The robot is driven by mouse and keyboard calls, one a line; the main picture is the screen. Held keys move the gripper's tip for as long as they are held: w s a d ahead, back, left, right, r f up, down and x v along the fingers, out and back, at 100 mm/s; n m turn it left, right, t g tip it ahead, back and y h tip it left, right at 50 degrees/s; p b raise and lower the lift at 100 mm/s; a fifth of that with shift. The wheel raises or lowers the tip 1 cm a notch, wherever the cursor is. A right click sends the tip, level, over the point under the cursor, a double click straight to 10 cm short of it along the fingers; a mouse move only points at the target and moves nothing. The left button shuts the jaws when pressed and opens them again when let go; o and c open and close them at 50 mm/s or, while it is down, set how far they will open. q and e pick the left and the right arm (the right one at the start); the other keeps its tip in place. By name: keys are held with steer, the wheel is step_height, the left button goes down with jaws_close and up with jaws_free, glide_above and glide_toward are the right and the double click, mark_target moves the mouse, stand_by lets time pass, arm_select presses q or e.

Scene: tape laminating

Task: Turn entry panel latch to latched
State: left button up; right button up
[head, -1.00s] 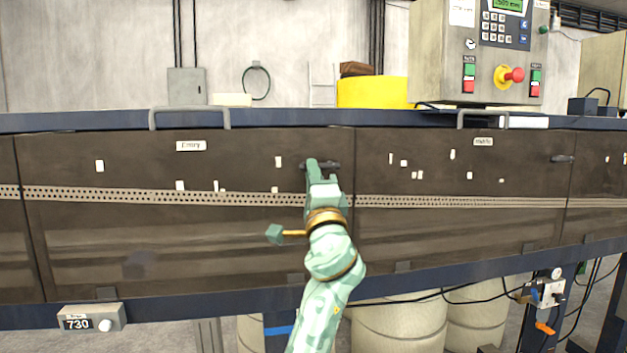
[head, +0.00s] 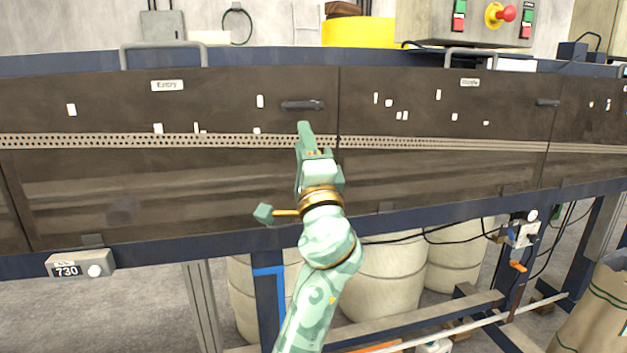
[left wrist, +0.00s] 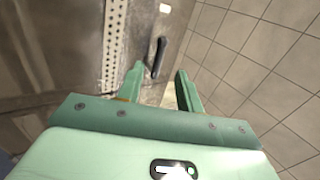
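The entry panel (head: 225,105) is a dark, smoky see-through cover with a label reading Entry. Its latch (head: 302,105) is a dark bar handle near the upper right corner, lying about level. My left gripper (head: 311,138) is just below the latch in the head view and does not cover it. In the left wrist view the latch (left wrist: 158,57) stands ahead of the open fingers (left wrist: 160,88), in line with the space between them. The fingers look apart from it and hold nothing. My right gripper is in neither view.
The middle panel (head: 430,110) adjoins on the right and has a similar level handle (head: 548,103). A grey bar handle (head: 163,47) is on the top edge. A small display box reading 730 (head: 80,264) sits at the lower left. Space before the panels looks clear.

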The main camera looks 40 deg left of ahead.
arm_select(q)
steer(key=b+v, duration=0.1)
steer(key=v, duration=0.7)
steer(key=shift+d+f, duration=0.2)
steer(key=shift+s, duration=0.1)
